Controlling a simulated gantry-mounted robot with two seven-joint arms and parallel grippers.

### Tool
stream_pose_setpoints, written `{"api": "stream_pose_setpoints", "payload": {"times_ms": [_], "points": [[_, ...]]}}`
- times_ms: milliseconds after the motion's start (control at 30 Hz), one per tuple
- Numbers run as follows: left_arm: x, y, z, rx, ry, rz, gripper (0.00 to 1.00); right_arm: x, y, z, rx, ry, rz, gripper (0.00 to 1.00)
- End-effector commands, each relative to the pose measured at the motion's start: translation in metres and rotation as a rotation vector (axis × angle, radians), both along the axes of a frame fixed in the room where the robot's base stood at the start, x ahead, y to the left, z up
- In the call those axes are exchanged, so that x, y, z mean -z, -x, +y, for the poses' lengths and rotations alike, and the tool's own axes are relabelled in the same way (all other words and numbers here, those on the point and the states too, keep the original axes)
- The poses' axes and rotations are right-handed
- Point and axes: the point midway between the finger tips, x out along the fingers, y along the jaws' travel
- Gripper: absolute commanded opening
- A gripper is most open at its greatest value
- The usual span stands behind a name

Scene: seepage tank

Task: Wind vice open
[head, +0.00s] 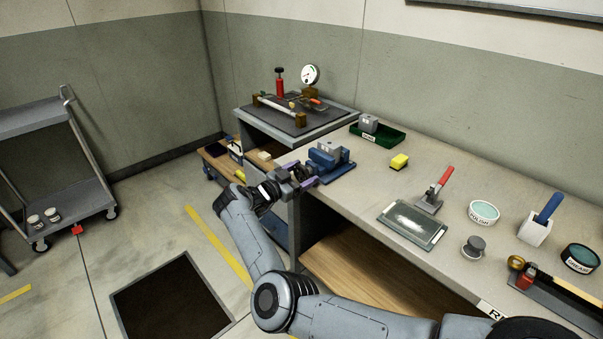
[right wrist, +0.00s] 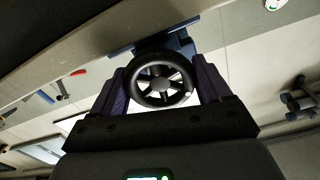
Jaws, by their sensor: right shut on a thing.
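The blue vice (head: 328,160) stands at the left end of the workbench, with a grey block (head: 329,148) in its jaws. My right gripper (head: 308,178) is at the vice's near left end. In the right wrist view, its two purple fingers (right wrist: 165,95) sit on either side of a black spoked handwheel (right wrist: 160,85) and are shut on its rim. Part of the blue vice (right wrist: 150,47) shows behind the wheel. The handwheel is mostly hidden by the gripper in the head view. My left gripper is in neither view.
A glass plate (head: 412,224), a red-handled tool (head: 437,190) and several pots stand further right. A gauge rig (head: 292,106) is behind.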

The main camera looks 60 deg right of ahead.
Motion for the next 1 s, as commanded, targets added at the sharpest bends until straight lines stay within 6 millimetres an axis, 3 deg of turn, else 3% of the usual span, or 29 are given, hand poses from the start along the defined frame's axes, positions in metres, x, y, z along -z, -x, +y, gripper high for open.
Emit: {"api": "stream_pose_setpoints", "payload": {"times_ms": [500, 1000], "points": [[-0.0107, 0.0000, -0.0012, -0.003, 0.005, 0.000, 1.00, -0.0019, -0.0004, -0.0003, 0.000, -0.108, 0.413, 0.47], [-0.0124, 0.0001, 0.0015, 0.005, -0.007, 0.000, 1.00, -0.0019, -0.0004, -0.0004, 0.001, -0.146, 0.557, 0.47]]}}
